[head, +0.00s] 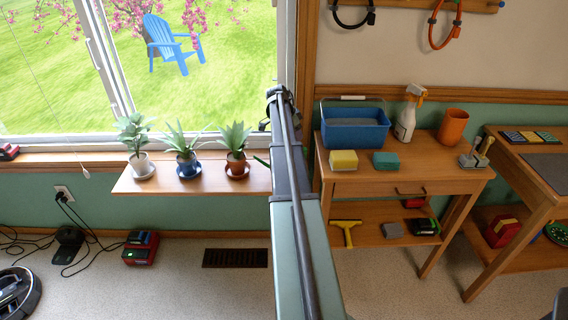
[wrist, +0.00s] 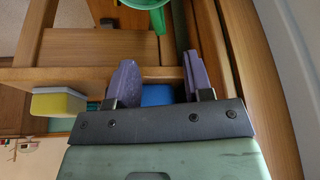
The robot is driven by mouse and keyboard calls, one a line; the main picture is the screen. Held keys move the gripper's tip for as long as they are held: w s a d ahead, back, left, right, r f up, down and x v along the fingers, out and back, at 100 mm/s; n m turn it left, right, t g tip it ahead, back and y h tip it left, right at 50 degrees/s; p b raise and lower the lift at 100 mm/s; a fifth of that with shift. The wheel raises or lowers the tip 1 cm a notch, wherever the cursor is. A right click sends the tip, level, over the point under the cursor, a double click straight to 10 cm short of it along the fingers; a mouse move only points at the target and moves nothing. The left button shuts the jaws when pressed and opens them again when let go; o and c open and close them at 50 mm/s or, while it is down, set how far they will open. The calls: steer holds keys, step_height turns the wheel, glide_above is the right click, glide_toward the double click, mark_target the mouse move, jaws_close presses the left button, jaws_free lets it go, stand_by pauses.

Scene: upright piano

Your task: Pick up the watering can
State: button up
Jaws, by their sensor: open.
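A green object with a curved rim and a narrow strip hanging from it, which looks like part of the watering can (wrist: 148,4), is cut off by the top edge of the wrist view. In the head view my arm hides the gripper.
Three potted plants (head: 186,150) stand on the wooden window shelf (head: 210,183), left of my arm. To the right, a wooden workbench (head: 400,180) holds a blue tub (head: 354,134), a yellow sponge (head: 343,161), a teal sponge (head: 386,161), a spray bottle (head: 405,123) and an orange pot (head: 453,127).

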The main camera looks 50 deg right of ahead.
steer(key=b+x, duration=0.3)
steer(key=x, duration=0.2)
steer(key=shift+f+b, duration=0.15)
steer(key=shift+b, duration=0.2)
steer(key=b+x, duration=0.4)
steer(key=x, duration=0.1)
steer(key=shift+w+a+f+b, duration=0.1)
steer(key=shift+a+b, duration=0.1)
steer(key=shift+b, duration=0.2)
steer(key=shift+d+r, duration=0.1)
steer(key=shift+r, duration=0.1)
steer(key=shift+c, duration=0.3)
jaws_close()
